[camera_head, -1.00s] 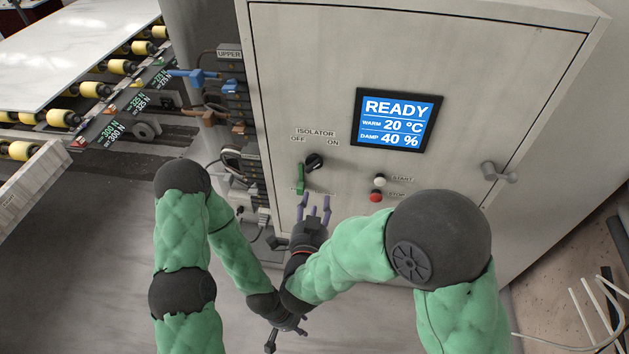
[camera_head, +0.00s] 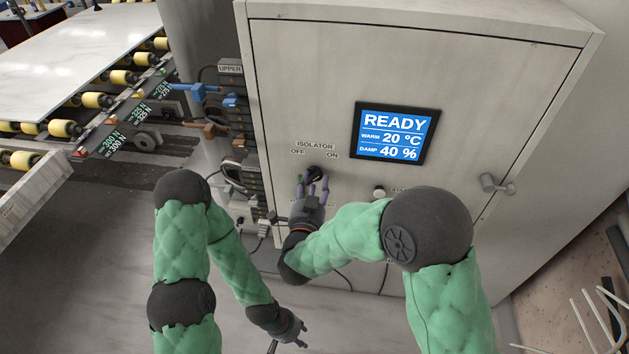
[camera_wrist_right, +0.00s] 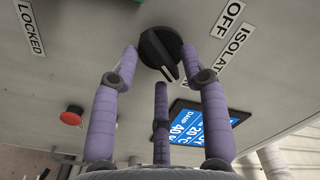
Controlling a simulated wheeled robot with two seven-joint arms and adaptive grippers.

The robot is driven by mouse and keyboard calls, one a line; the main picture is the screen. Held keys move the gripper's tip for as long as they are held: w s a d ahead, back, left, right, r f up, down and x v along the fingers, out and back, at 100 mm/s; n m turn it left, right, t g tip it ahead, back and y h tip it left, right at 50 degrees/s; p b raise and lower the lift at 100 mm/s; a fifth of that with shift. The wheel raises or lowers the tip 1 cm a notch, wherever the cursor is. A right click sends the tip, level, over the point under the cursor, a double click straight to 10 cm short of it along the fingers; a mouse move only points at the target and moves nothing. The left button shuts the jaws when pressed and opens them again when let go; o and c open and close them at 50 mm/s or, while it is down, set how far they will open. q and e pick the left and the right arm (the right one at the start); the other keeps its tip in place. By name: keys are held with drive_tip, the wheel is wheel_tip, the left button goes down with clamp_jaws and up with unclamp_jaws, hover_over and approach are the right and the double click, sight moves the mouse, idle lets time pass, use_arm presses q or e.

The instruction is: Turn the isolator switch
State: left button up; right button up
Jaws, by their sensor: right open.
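The isolator switch is a black rotary knob (camera_wrist_right: 158,52) on the cabinet front, with a light mark on its ridge. In the head view the knob (camera_head: 315,172) is partly hidden by my right gripper, below the ISOLATOR OFF/ON labels. My right gripper (camera_head: 313,187) is open, with its purple fingers spread. In the wrist view its fingers (camera_wrist_right: 163,68) stand around the knob's near side; I cannot tell whether they touch it. My left gripper (camera_head: 298,336) hangs low over the floor, away from the cabinet; its fingers are too small to judge.
The cabinet (camera_head: 460,80) carries a READY display (camera_head: 394,135), a door handle (camera_head: 496,184) and a red button (camera_wrist_right: 72,116). Plugs and cables (camera_head: 235,95) line its left side. A roller conveyor with a stone slab (camera_head: 70,65) is at upper left. Floor at lower left is clear.

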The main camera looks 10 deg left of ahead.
drive_tip(key=shift+w, duration=0.4)
drive_tip(key=shift+c, duration=0.3)
clamp_jaws()
